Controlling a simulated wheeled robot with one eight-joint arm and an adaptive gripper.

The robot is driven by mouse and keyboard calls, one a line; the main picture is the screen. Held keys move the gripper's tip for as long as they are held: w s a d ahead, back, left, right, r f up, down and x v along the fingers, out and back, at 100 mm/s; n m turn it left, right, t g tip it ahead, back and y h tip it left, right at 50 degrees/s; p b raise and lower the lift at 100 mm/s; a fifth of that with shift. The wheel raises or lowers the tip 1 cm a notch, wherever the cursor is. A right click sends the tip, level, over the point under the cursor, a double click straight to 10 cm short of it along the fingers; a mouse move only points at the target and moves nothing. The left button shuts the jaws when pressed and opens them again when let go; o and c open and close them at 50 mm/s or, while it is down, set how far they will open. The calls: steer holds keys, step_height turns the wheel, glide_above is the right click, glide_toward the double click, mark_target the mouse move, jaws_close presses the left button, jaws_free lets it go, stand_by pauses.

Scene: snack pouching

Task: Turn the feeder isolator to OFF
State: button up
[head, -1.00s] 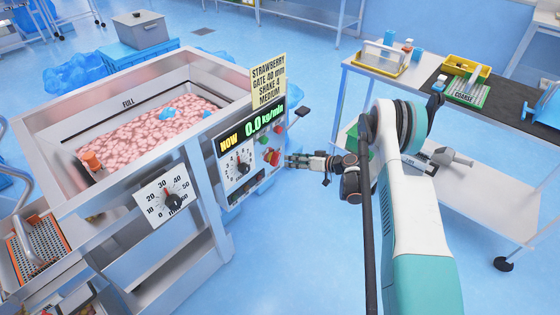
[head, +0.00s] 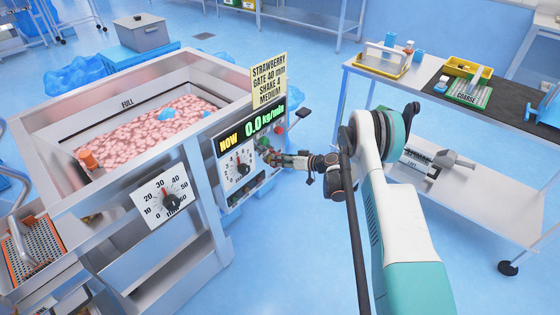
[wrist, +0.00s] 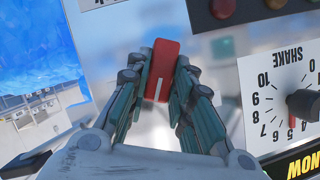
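The red isolator handle (wrist: 162,70) with a white line on it shows in the wrist view. It stands on the pale panel, slightly tilted in the picture. My gripper (wrist: 161,77) has one finger on each side of the handle, very close to it. I cannot tell whether both fingers press on it. In the head view my gripper (head: 272,157) is at the right end of the machine's control panel and hides the handle there.
The SHAKE dial (wrist: 305,104) is right of the handle in the wrist view, with coloured buttons (wrist: 222,8) above. A steel trolley (head: 460,195) with trays stands right. The floor between is clear.

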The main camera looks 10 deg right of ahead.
jaws_close()
steer(key=n+t+h, duration=0.1)
steer(key=n, duration=0.1)
steer(key=n+t+h, duration=0.1)
steer(key=n+h, duration=0.1)
steer(key=n, duration=0.1)
steer(key=a+n+t+h, duration=0.1)
steer(key=n, duration=0.2)
steer(key=shift+s+t+h, duration=0.3)
steer(key=shift+s, duration=0.05)
stand_by(0.4)
steer(key=shift+n, duration=0.3)
steer(key=o, duration=0.9)
jaws_free()
